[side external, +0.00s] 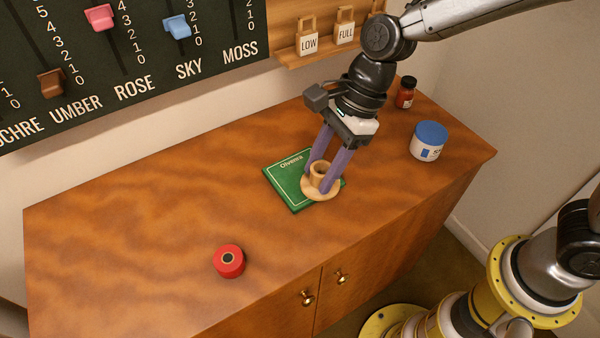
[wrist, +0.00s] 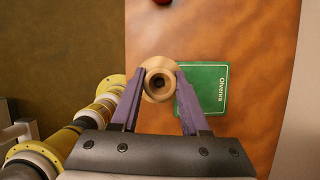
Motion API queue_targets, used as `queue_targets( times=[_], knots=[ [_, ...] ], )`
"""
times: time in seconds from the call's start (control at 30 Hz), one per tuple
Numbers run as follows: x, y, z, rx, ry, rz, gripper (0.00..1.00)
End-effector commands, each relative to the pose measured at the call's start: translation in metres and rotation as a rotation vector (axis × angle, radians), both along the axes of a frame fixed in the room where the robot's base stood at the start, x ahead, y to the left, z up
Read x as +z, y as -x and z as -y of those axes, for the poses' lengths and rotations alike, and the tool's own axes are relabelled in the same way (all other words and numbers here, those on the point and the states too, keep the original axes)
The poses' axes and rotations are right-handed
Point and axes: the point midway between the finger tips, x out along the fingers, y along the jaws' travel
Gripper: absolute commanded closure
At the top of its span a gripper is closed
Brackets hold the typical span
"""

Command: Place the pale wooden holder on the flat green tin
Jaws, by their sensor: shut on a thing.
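The pale wooden holder (side external: 322,187) is a round flanged piece with a raised hollow cup in the middle. My gripper (side external: 329,172) is shut on its cup, with one purple finger on each side; the holder also shows between the fingertips in the wrist view (wrist: 158,79). The flat green tin (side external: 287,182) lies on the cabinet top, with white lettering and a thin border. In the side view the holder overlaps the tin's right part. In the wrist view the tin (wrist: 205,92) shows mostly right of the holder. I cannot tell whether they touch.
A red round object (side external: 229,261) sits at the front left of the wooden cabinet top (side external: 130,230). A white jar with a blue lid (side external: 429,141) and a small red bottle (side external: 406,92) stand at the right. The left of the top is clear.

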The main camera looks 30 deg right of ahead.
Motion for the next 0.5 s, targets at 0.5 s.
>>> queue_targets(
  times=[0.5],
  knots=[
    [0.023,0.012,0.095,-0.193,0.001,-0.003,1.00]
  ],
)
